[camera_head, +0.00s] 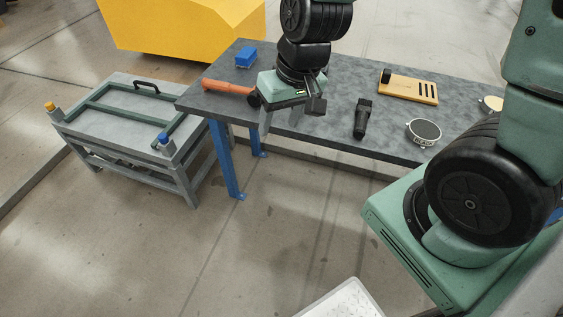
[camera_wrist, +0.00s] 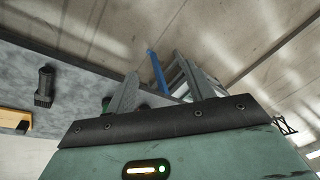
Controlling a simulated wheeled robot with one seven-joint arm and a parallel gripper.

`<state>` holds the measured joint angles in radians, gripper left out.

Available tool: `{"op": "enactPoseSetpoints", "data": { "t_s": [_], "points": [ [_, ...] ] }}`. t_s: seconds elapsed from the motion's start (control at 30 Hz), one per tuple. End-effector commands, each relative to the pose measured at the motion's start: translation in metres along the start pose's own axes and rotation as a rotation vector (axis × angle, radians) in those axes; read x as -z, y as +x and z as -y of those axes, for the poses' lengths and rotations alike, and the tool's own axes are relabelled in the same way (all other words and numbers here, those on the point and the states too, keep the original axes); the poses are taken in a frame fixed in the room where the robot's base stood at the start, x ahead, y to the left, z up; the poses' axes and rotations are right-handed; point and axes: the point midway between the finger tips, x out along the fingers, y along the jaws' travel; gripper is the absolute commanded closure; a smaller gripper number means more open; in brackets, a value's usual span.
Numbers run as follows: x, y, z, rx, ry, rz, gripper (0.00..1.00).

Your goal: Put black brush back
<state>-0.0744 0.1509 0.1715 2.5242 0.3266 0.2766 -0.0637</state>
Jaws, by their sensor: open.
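A short black cylindrical piece (camera_head: 361,120), which looks like the black brush, is on the grey table (camera_head: 335,95) right of my gripper. It also shows at the left of the wrist view (camera_wrist: 45,86), with a ribbed end. A wooden block (camera_head: 412,88) with dark slots and a black piece at its left end lies behind it; whether it is the brush's holder I cannot tell. My gripper (camera_head: 281,119) is open and empty, fingers pointing down at the table's front edge. Its two fingers show apart in the wrist view (camera_wrist: 160,88).
An orange tool (camera_head: 229,87) and a blue block (camera_head: 245,58) are at the table's left end. A low grey stand (camera_head: 115,112) stands left of the table, a yellow block (camera_head: 180,28) behind. Open floor lies in front.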

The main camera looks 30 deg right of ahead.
Motion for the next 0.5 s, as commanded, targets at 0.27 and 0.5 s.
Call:
{"op": "enactPoseSetpoints", "data": {
  "t_s": [0.27,0.5],
  "points": [
    [-0.114,-0.055,0.091,-0.024,-0.598,0.179,0.47],
    [-0.130,-0.062,0.094,-0.048,-0.673,0.204,0.47]
  ]
}}
